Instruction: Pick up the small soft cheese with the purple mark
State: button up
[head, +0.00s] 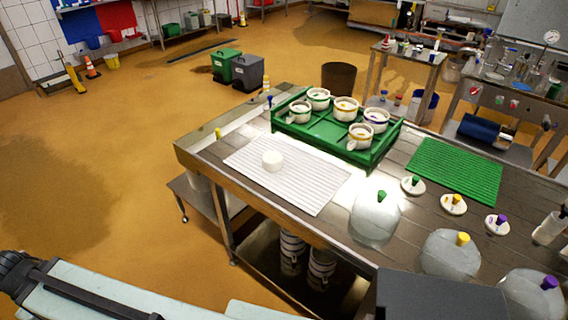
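Several white round moulds stand in a green tray (332,148) behind the mat. One mould at the tray's right (376,115) has a dark blue or purple band; others show green or yellow. Their contents are too small to tell. A white disc with a purple knob (497,224) lies at the right of the table, beside discs with yellow and green knobs. My gripper is not in view.
Clear rounded containers with a green knob (375,217), a yellow knob (450,254) and a purple knob (533,295) line the table's near side. A green ribbed mat (455,170) lies bare. Parts of my own body show at bottom left.

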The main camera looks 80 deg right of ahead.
aim_at(272, 161)
jog(key=z, duration=0.5)
jog(key=i, duration=1)
jog(key=u, duration=0.05)
